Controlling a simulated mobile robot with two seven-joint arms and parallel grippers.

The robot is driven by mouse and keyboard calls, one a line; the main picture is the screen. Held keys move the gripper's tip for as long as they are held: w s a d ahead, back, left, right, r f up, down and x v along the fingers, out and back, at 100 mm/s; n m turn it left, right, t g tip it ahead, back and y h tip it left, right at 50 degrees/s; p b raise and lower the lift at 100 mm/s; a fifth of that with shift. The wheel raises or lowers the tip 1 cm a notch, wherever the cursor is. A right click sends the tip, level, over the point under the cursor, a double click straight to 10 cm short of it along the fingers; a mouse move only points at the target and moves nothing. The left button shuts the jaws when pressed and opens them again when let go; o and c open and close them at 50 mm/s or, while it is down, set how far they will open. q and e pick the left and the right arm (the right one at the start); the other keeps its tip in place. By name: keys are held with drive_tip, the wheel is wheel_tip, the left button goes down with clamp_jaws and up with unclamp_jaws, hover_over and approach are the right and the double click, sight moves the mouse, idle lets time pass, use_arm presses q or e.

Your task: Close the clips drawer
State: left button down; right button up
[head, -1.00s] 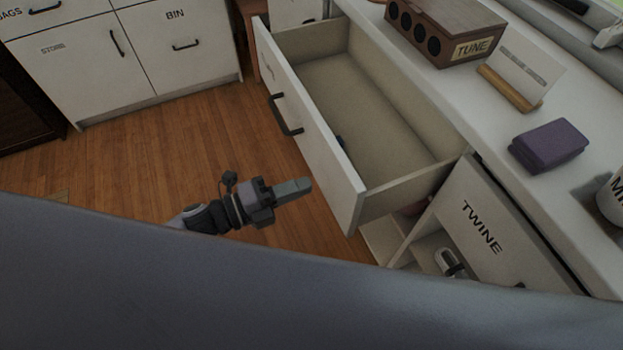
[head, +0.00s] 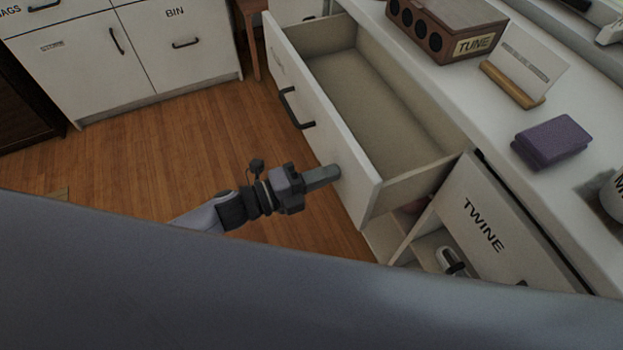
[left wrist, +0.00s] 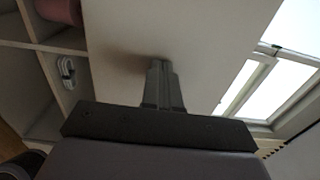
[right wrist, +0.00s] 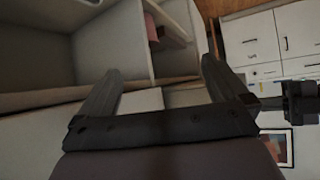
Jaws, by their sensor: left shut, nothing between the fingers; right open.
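An open drawer (head: 318,127) juts out of the white counter in the head view, with a black bar handle on its white front; its label is too faint to read. The visible part of its inside looks empty. My left gripper (head: 334,174) is shut and empty, with its fingertips at the drawer front, right of and below the handle. In the left wrist view the shut fingers (left wrist: 158,64) meet or nearly meet a pale flat panel. My right gripper (right wrist: 160,75) is open in the right wrist view, with nothing between its fingers; it is not visible in the head view.
A panel labelled TWINE (head: 484,226) stands below the counter beside open shelves. The counter holds a brown TUNE box (head: 447,30), a card in a wooden stand (head: 513,83) and a purple block (head: 551,141). The wooden floor (head: 170,150) left of the drawer is clear.

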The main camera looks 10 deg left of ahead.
use_arm(q)
drive_tip(key=b, duration=0.7)
hover_over(395, 167)
drive_tip(key=shift+a+f, duration=0.1)
drive_tip(key=shift+a, duration=0.15)
drive_tip(key=shift+d, duration=0.2)
drive_tip(key=shift+w+r, duration=0.1)
drive_tip(key=shift+r, duration=0.2)
use_arm(e)
drive_tip(key=f, duration=0.3)
drive_tip(key=a+f, duration=0.1)
drive_tip(key=f, duration=0.1)
drive_tip(key=shift+w+f, duration=0.3)
use_arm(q)
drive_tip(key=shift+d+r, duration=0.1)
drive_tip(key=shift+r, duration=0.05)
